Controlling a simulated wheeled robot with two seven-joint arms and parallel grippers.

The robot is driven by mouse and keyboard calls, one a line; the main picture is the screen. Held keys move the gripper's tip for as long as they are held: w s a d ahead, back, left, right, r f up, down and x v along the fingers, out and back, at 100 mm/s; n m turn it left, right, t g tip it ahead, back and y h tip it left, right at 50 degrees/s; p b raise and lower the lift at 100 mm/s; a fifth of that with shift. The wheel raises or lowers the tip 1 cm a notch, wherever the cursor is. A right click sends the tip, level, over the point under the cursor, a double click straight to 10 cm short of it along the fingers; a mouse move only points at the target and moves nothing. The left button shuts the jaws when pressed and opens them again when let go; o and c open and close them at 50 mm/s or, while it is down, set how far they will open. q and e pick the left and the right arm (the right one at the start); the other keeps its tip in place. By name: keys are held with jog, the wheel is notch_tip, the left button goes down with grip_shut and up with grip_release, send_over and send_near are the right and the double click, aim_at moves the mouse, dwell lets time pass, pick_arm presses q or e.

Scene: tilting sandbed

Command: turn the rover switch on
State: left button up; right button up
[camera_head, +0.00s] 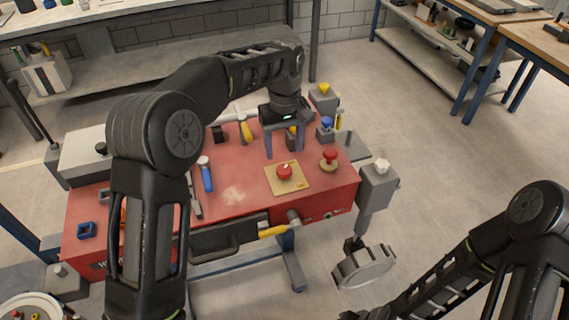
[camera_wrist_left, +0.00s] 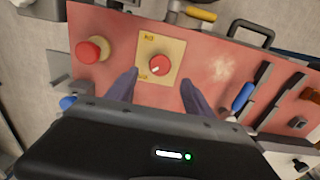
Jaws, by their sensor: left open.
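The rover switch looks to be the red round knob (camera_head: 284,172) on a square tan plate (camera_head: 301,184) on the red bench top. It also shows in the left wrist view as a red knob (camera_wrist_left: 159,65) with a small white mark at its lower left. My left gripper (camera_head: 284,153) is open and empty, pointing down above the knob. In the left wrist view its fingertips (camera_wrist_left: 160,79) stand apart on either side, just short of the knob. My right arm shows at lower right; its gripper is out of view.
A red mushroom button (camera_head: 329,156) stands right of the plate. A blue-handled tool (camera_head: 207,176) lies to the left. A yellow handle (camera_head: 273,231) sits at the front edge, and a grey wheel (camera_head: 364,266) hangs off the right side. Bare red surface lies left of the plate.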

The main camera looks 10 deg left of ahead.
aim_at(284, 169)
pick_arm(q)
notch_tip(284, 169, down, 7)
jog(key=shift+f+p, duration=0.15)
jog(key=shift+p, duration=0.5)
grip_shut()
dwell(0.4)
